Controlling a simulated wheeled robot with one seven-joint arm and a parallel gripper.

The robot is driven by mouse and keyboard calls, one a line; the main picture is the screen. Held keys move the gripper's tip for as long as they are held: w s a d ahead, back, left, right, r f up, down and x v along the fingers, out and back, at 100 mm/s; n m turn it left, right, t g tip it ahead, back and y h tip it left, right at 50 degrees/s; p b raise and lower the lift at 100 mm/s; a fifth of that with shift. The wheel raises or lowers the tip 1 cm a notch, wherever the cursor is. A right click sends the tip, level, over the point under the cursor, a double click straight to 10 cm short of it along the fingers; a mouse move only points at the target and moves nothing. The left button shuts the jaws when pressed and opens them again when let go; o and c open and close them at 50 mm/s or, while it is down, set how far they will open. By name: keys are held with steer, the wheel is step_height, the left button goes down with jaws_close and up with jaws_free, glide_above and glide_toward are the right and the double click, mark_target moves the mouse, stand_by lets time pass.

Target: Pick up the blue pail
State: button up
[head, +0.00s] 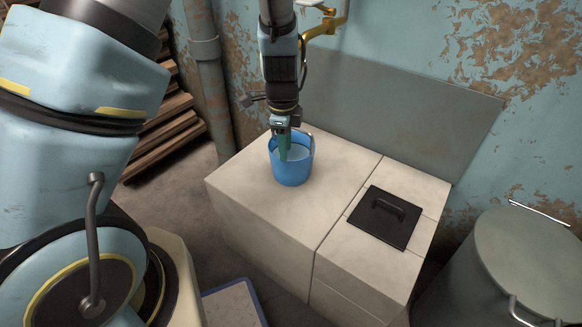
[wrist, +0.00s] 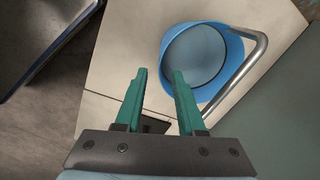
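The blue pail (head: 290,168) stands upright on the left part of a pale stone counter in the head view. In the wrist view the pail (wrist: 236,62) shows its round rim, pale inside, and a grey metal handle (wrist: 246,70) leaning over its right side. My gripper (head: 283,155) is at the pail's near-left rim in the head view, pointing down. In the wrist view my gripper (wrist: 160,73) has its two green fingers apart with a gap between them. The right fingertip overlaps the pail's opening and the left one is outside the rim. Contact with the wall cannot be told.
The stone counter (head: 245,190) has a black lid with a handle (head: 384,217) on its right part. A large grey-green metal drum (head: 530,255) stands at the right. A grey panel (head: 400,110) rises behind the counter. Wooden slats (head: 165,130) and a pipe (head: 212,90) are at the left.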

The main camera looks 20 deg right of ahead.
mark_target(287, 170)
steer(key=f, duration=0.3)
steer(key=f+b, duration=0.1)
steer(key=f, duration=0.2)
steer(key=w+f+b, duration=0.1)
steer(key=f, duration=0.2)
steer(key=shift+d+f, duration=0.25)
steer(key=shift+d, duration=0.15)
steer(key=shift+c, duration=0.4)
jaws_close()
stand_by(0.6)
